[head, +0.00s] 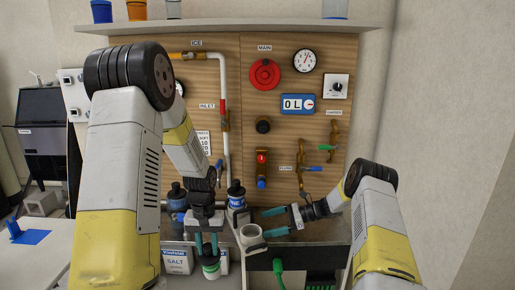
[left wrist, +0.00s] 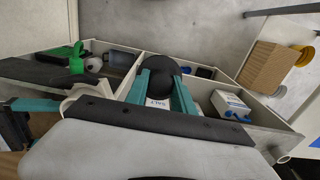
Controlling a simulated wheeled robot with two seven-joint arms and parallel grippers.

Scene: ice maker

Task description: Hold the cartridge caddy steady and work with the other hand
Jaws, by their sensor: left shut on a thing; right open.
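The cartridge caddy (left wrist: 208,92) is a pale open box with compartments, low in the head view and partly hidden by my arms. My left gripper (head: 207,245) points down at its left part, shut on a white, green-banded cartridge (head: 211,266). In the left wrist view the cartridge's black rounded end (left wrist: 160,68) and a white label show between the teal fingers. My right gripper (head: 275,222) is open, its fingers pointing left beside a cream ring-shaped part (head: 250,235). I cannot tell whether they touch it. Two black-capped blue cartridges (head: 236,194) stand behind.
A salt box (head: 177,261) stands at the left, beside the held cartridge. A green item (head: 279,266) hangs in front of a dark compartment. The wooden panel (head: 240,120) behind carries pipes, valves, a gauge (head: 305,61) and a red knob (head: 265,74). A shelf (head: 230,25) overhangs it.

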